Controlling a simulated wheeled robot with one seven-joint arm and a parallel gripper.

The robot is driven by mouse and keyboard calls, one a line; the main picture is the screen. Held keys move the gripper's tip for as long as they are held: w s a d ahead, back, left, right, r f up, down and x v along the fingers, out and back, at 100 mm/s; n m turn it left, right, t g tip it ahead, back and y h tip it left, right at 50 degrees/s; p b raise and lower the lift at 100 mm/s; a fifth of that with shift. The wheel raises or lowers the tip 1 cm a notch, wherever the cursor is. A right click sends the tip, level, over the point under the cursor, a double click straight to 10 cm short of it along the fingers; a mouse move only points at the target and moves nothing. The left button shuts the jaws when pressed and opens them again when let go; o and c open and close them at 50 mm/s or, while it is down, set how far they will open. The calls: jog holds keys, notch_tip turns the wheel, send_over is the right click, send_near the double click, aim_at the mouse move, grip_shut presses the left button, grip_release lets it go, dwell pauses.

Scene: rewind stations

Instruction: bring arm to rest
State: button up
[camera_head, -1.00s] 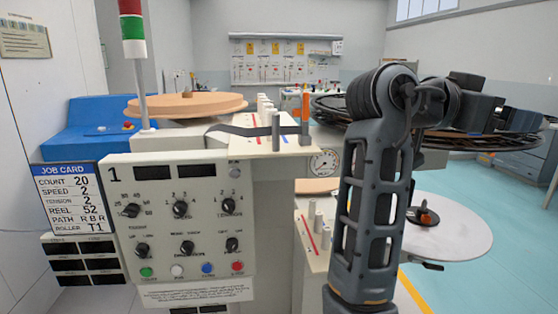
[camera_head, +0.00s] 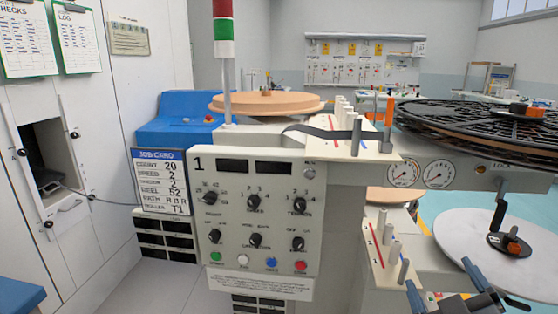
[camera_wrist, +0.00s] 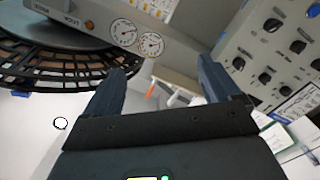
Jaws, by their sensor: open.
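My gripper (camera_wrist: 160,85) shows in the wrist view with its two dark fingers well apart and nothing between them. In the head view only part of my arm's end (camera_head: 470,299) shows at the bottom right, below the white disc. The control panel (camera_head: 258,215) of station 1 stands to the left of it, with dark knobs and a row of coloured buttons. The panel also shows at the right of the wrist view (camera_wrist: 285,45). The job card (camera_head: 160,181) is beside the panel. My gripper touches nothing that I can see.
A black slotted reel (camera_head: 490,120) sits at the upper right, above a white disc (camera_head: 470,240). Two gauges (camera_head: 421,174) are on the beam beneath the reel. A tan roll (camera_head: 265,102) lies behind the panel. Floor (camera_head: 165,290) is clear at the lower left.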

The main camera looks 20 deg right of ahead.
jog(key=s+a+f+n+y, duration=0.2)
jog(key=s+a+f+y, duration=0.6)
jog(key=s+a, duration=0.35)
jog(key=s+a+m+y, duration=0.1)
jog(key=s+a, duration=0.2)
jog(key=s, duration=0.3)
jog(key=s+a+r+m+y, duration=0.1)
jog(key=s+a, duration=0.2)
jog(key=s, duration=0.3)
jog(key=shift+s+r, duration=0.25)
jog(key=shift+r, duration=0.05)
